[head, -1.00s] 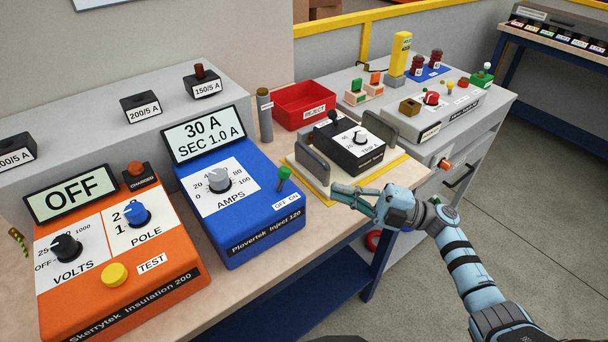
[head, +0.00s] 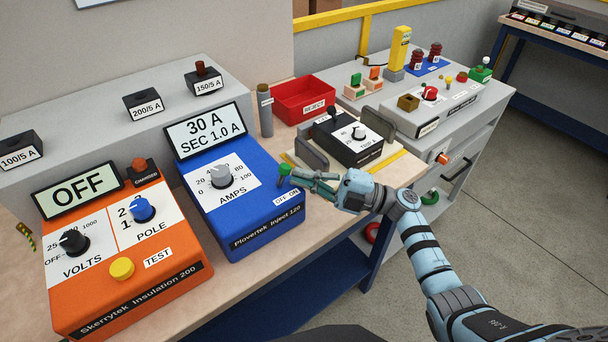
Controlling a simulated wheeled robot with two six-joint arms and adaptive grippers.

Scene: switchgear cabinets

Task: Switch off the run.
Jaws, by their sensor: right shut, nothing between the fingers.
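The blue injection set (head: 262,222), labelled Plovertek Inject 120, stands on the bench. Its display (head: 206,132) reads 30 A, SEC 1.0 A. Its AMPS knob (head: 222,175) is grey. A green-tipped toggle lever (head: 284,170) stands at the set's right side, above the OFF ON label (head: 287,195). My right gripper (head: 294,177) is shut and empty, its fingertips at the lever's right side. I cannot tell whether they touch it, and the fingers hide part of it. My left gripper is not in view.
The orange insulation tester (head: 130,285) stands to the left, its display (head: 79,190) reading OFF. A black test unit (head: 352,152) between grey plates sits behind my right gripper. A red reject bin (head: 303,112) stands further back. Free bench top is small in front of the blue set.

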